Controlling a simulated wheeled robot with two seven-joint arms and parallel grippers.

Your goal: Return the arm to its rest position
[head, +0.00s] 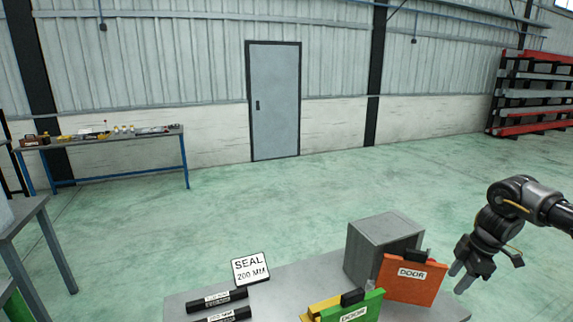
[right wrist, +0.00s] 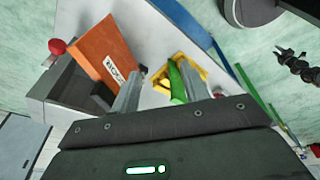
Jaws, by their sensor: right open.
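My right gripper (head: 459,280) hangs open and empty at the right of the head view, just right of the table's right end. Its two fingers also show in the right wrist view (right wrist: 160,88), apart with nothing between them. An orange DOOR panel (head: 411,279) stands to the left of this gripper and apart from it in the head view. My left gripper is outside the head view. A small dark jointed shape at the right edge of the right wrist view may be my left arm, too small to read.
The grey table (head: 277,292) holds a grey box (head: 378,243), a green DOOR panel (head: 366,308), a yellow piece (head: 318,306), black bars (head: 218,300) and a SEAL 200 MM sign (head: 251,268). A workbench (head: 100,140) stands at the far left. Open floor lies beyond the table.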

